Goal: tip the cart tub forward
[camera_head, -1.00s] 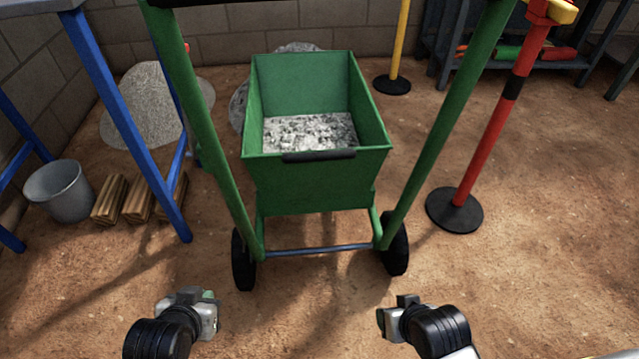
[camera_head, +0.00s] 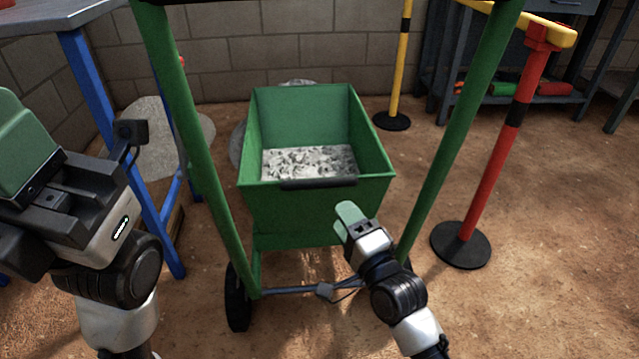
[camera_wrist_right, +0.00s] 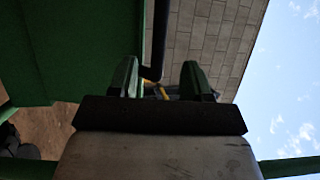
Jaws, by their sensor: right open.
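The green cart tub (camera_head: 315,211) stands upright between the cart's green frame posts, with grey rubble (camera_head: 310,162) inside. A black handle (camera_head: 318,183) runs along its near rim. My right gripper (camera_head: 350,214) is in front of the tub's near wall, below and right of the handle. In the right wrist view its two fingers (camera_wrist_right: 160,80) are apart. The black handle (camera_wrist_right: 158,40) shows just past the fingertips, apparently not gripped. The green tub wall (camera_wrist_right: 80,45) fills the left there. My left gripper (camera_head: 35,160) is raised at the far left, away from the tub; its finger gap is hidden.
The cart's left post (camera_head: 190,130) and right post (camera_head: 455,130) flank the tub. A blue-legged table (camera_head: 90,80) stands at left. A red barrier post (camera_head: 500,140) stands at right and a yellow post (camera_head: 402,60) behind. Bare dirt lies around the cart.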

